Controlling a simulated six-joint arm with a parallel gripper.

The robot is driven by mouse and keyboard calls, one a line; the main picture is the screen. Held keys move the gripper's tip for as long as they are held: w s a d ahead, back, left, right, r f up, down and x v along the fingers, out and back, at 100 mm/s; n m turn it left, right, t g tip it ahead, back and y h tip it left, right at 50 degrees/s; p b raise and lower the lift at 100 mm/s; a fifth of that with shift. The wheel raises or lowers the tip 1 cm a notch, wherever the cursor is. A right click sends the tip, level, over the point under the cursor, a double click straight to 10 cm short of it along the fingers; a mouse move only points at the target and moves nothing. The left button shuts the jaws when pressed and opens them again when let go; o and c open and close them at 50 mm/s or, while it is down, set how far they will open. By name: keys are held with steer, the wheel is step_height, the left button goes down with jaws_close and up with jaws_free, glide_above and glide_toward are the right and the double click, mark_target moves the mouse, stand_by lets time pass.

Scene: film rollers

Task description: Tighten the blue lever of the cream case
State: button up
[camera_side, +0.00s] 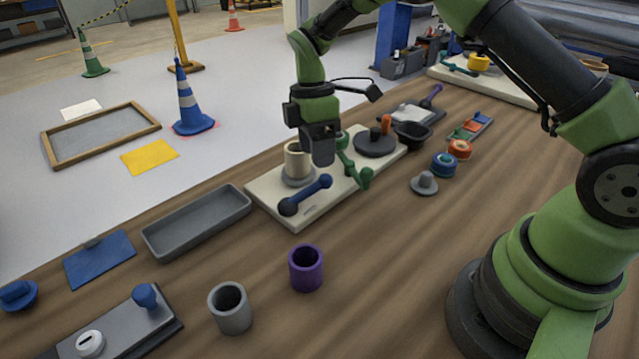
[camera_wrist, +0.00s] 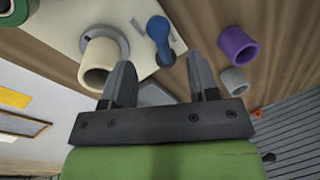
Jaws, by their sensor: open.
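The cream case (camera_side: 300,218) lies on the wooden table as a flat slab; part of it also shows in the wrist view (camera_wrist: 82,16). The blue lever (camera_side: 306,195) sits at its near end, with a dark round knob at its left end; it shows at the top middle of the wrist view (camera_wrist: 159,38). A cream roller (camera_side: 294,158) stands on a grey disc beside the lever. My gripper (camera_side: 321,158) is above the case, close to the lever and roller. In the wrist view its fingers (camera_wrist: 160,62) are apart and empty, with the blue lever ahead of the gap.
A green lever (camera_side: 353,165) and a dark disc (camera_side: 375,142) stand on the case to the right of my gripper. A purple cup (camera_side: 306,268), a grey cup (camera_side: 230,308) and a grey tray (camera_side: 197,222) are nearby.

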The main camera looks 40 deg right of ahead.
mark_target(319, 178)
steer(key=f, duration=0.2)
steer(key=s+f, duration=0.1)
steer(key=f, duration=0.4)
steer(key=shift+s+a+f, duration=0.15)
steer(key=shift+a, duration=0.1)
jaws_close()
